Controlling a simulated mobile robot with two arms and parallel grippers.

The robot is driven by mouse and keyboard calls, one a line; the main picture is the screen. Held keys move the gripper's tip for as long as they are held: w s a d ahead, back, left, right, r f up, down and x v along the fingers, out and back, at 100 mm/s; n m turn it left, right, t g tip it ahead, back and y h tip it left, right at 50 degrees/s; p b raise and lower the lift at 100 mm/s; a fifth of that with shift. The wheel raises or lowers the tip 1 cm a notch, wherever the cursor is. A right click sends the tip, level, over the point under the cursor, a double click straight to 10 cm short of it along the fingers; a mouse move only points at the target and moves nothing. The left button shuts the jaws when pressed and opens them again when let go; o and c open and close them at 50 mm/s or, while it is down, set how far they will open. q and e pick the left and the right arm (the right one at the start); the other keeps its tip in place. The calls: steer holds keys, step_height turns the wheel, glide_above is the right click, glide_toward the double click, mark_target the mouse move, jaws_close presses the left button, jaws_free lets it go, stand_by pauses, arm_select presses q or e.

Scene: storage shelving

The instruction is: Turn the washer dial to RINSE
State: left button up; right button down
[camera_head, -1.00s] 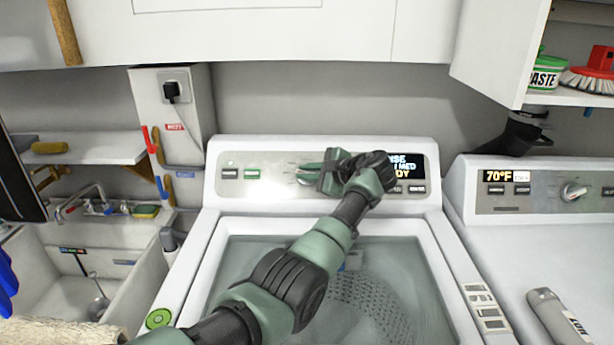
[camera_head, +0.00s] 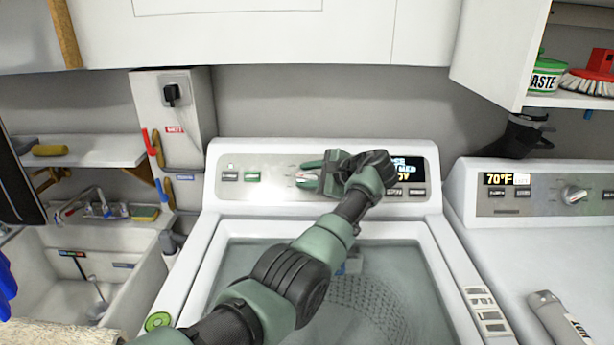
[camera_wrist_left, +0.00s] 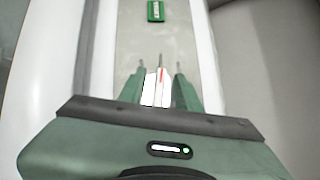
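The white dial (camera_head: 306,179) with a red mark sits in the middle of the washer's control panel (camera_head: 268,164). My left gripper (camera_head: 313,173) is at the dial from its right side. In the left wrist view the dial (camera_wrist_left: 158,88) lies between the two green fingers (camera_wrist_left: 158,80), its red mark pointing along them. I cannot tell whether both fingers press on it. The washer display (camera_head: 408,166) is partly hidden behind my gripper; only the ends of its words show. My right gripper is not in view.
The washer's glass lid (camera_head: 255,262) lies below my left arm. A second machine (camera_head: 540,240) with its own dial stands at the right. A sink (camera_head: 75,285) is at the left. Cabinets (camera_head: 250,35) hang above the panel.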

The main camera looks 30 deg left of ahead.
arm_select(q)
steer(key=b+v, duration=0.1)
steer(key=v, duration=0.7)
steer(key=shift+a, duration=0.15)
stand_by(0.3)
